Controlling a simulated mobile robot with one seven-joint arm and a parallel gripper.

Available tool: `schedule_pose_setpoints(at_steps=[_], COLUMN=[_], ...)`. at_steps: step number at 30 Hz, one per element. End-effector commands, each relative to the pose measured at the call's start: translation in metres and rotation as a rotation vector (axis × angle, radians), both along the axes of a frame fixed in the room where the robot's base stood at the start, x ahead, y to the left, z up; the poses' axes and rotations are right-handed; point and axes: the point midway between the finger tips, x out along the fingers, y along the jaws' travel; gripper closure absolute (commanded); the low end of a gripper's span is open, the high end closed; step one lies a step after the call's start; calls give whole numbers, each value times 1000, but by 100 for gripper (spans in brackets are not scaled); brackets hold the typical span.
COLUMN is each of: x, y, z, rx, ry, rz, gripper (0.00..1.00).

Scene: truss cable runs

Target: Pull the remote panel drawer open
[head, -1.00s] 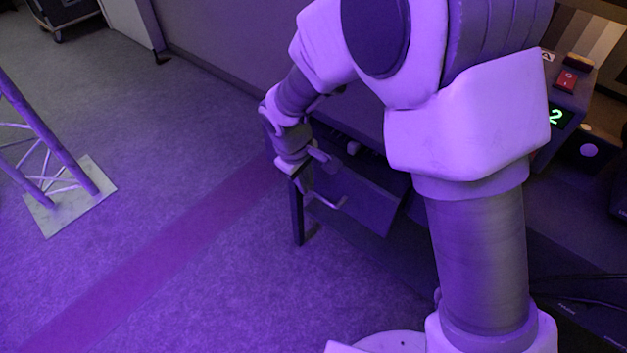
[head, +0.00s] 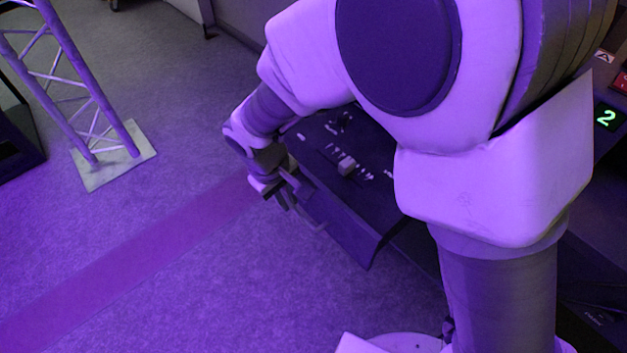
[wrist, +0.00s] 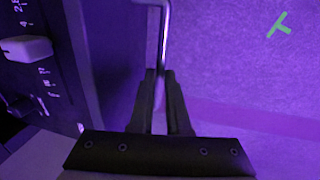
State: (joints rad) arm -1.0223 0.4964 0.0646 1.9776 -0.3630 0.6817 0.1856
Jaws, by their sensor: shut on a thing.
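The remote panel drawer (head: 345,228) is pulled out from the dark desk, and its top face with a pale knob (head: 347,166) and white markings shows in the head view. In the wrist view the drawer's panel (wrist: 75,75) is at the left. A thin metal bar handle (wrist: 164,40) runs along the drawer's front. My gripper (head: 282,196) is at the drawer's front; in the wrist view its two dark fingers (wrist: 160,85) are shut on the handle.
A truss tower on a pale base plate (head: 115,168) stands at the left, with a dark case (head: 15,135) at the left edge. The floor in front of the drawer is open, with a darker stripe (head: 130,265) across it. A green tape mark (wrist: 279,26) lies on the floor.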

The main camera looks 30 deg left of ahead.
Motion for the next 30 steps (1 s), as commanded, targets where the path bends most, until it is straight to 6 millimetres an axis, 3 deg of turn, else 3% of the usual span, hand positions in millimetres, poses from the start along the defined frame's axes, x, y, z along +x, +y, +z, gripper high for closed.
schedule_pose_setpoints(at_steps=[3,12,18,29,30], x=[-35,-85,-96,-97,-97], y=[14,35,39,40,40], z=[-1,-1,0,0,0], rx=[0,-1,-1,-1,-1], ry=[2,1,1,0,0], rz=[10,5,2,1,1], gripper=[100,100,100,100,82])
